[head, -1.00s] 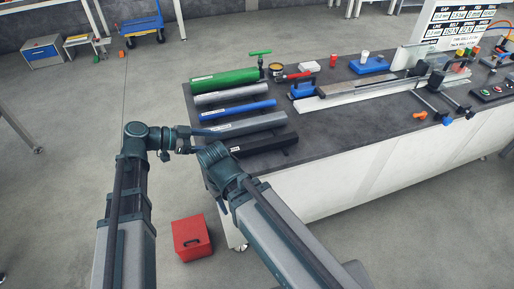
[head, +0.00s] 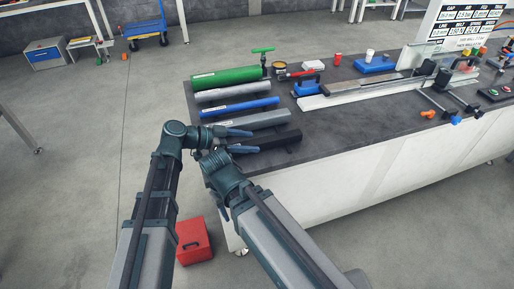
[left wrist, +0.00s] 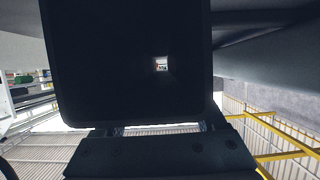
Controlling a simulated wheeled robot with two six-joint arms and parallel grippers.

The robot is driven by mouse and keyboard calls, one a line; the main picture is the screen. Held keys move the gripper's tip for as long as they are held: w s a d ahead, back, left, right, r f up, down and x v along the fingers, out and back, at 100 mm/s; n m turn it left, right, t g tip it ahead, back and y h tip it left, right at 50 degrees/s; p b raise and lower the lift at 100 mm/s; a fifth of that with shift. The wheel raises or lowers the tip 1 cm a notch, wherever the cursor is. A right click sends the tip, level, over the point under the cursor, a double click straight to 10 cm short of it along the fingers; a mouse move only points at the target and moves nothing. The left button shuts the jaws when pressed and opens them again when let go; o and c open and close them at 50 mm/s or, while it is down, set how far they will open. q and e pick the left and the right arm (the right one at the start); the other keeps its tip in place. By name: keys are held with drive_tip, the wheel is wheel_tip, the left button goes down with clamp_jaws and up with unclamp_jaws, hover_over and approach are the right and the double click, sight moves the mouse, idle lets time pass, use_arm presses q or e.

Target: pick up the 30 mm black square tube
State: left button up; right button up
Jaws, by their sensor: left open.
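The black square tube (head: 278,141) lies nearest the front edge of the table, last in a row of tubes. My left gripper (head: 252,141) is open at the tube's left end. In the head view one finger shows on the far side of that end and one on the near side. In the left wrist view the tube's dark hollow end (left wrist: 110,60) fills the middle of the picture, very close, with a small bright opening seen down its bore. Whether the fingers touch the tube cannot be told.
Behind the black tube lie a grey tube (head: 262,119), a blue tube (head: 240,107), another grey tube (head: 232,92) and a green tube (head: 226,76). A blue-ended fixture (head: 305,88) stands to the right. The dark tabletop (head: 345,130) right of the tube is clear. A red box (head: 194,242) is on the floor.

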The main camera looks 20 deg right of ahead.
use_arm(q)
drive_tip(key=shift+x, duration=1)
clamp_jaws()
drive_tip(key=shift+r, duration=0.1)
